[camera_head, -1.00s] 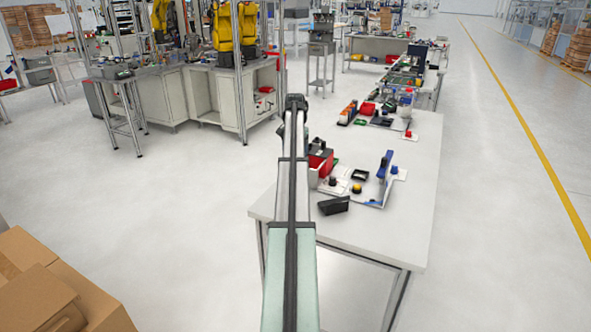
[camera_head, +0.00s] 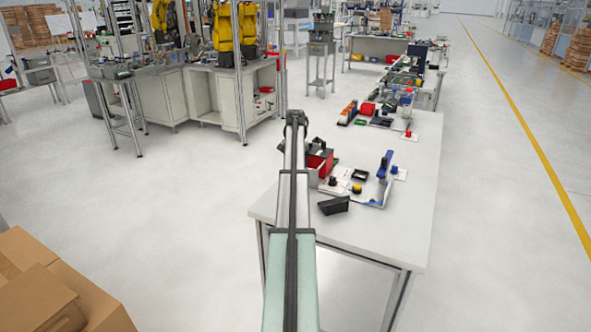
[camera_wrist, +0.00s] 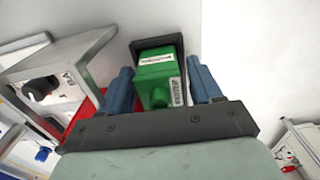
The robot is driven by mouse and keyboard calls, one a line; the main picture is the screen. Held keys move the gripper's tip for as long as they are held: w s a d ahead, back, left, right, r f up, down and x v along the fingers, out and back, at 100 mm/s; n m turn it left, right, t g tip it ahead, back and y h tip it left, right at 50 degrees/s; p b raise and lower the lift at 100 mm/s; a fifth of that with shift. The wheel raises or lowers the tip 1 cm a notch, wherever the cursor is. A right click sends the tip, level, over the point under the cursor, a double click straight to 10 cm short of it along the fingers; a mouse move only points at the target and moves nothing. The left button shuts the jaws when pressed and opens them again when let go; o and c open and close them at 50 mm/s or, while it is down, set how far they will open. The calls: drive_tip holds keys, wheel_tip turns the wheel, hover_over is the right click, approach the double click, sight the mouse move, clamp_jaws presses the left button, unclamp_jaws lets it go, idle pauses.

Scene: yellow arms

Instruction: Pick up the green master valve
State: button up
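The green master valve (camera_wrist: 157,72) shows in the wrist view as a green block with a white label and a barcode label. A black frame-like part stands around its far end. My gripper (camera_wrist: 158,80) has its two blue fingers on either side of the block, with narrow gaps visible, so it looks open. Whether a finger touches the block deeper down cannot be told. In the head view my gripper (camera_head: 317,146) is a dark shape above the table's left edge, and my arm hides part of that area.
The white table (camera_head: 400,240) also holds a red bin (camera_head: 320,162), a black tilted box (camera_head: 334,205), and a white-and-blue fixture (camera_head: 384,170). In the wrist view, a grey metal bracket (camera_wrist: 70,75) stands close left of the gripper.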

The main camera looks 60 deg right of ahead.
drive_tip(key=c, duration=0.9)
drive_tip(key=shift+r, duration=0.1)
